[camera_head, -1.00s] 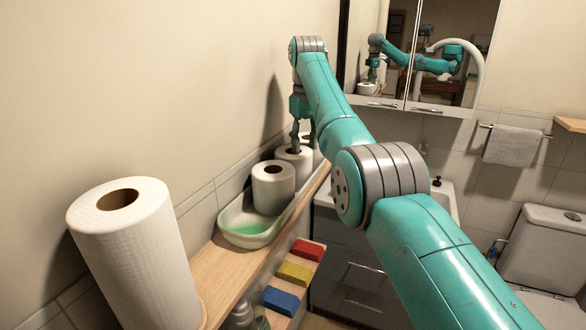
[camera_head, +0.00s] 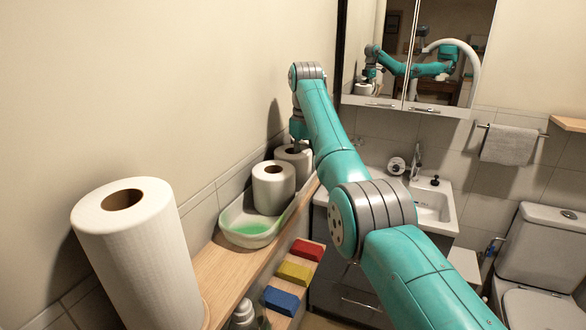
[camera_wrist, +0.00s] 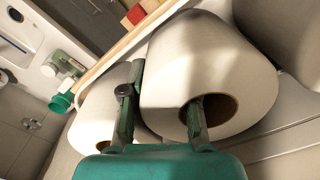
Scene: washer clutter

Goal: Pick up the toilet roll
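Two white toilet rolls stand close together along the shelf: a nearer one (camera_head: 273,188) and one behind it (camera_head: 293,157), under my gripper (camera_head: 298,142). The wrist view shows a large roll (camera_wrist: 215,60) with a dark core hole, and part of another roll (camera_wrist: 95,128) at left. My gripper (camera_wrist: 165,110) straddles the large roll's wall. One finger is inside its core and the other is outside, between the rolls. The fingers are partly closed and look pressed on the wall. The fingertips are hidden in the head view. The roll still looks upright on the shelf.
A tall paper towel roll (camera_head: 140,250) stands at front left. Red (camera_head: 307,250), yellow (camera_head: 294,272) and blue (camera_head: 281,300) blocks lie below the shelf. The wall is close on the left.

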